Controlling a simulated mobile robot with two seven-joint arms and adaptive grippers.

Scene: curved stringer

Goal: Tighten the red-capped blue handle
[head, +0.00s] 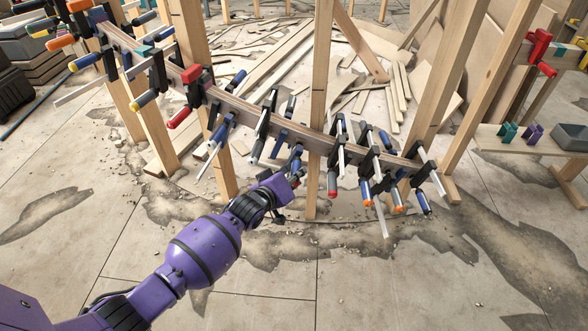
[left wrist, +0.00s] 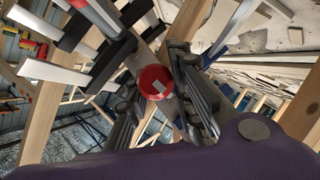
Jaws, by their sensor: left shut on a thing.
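My left gripper (head: 289,178) reaches up from the lower left to the lower edge of the curved wooden stringer (head: 310,138). In the left wrist view, the round red cap (left wrist: 155,82) of a clamp handle faces the camera, between the two black fingers of the gripper (left wrist: 160,92). The gripper is shut on this handle. In the head view, a blue handle (head: 296,152) shows just above the gripper; its red cap is mostly hidden by the fingers. My right gripper is in neither view.
Several clamps line the stringer, including a red-capped one (head: 332,184) close to the right of my gripper and orange-capped ones (head: 398,207) farther right. Upright wooden posts (head: 319,90) stand close by. A bench (head: 515,145) with a grey tray stands at right. The floor in front is open.

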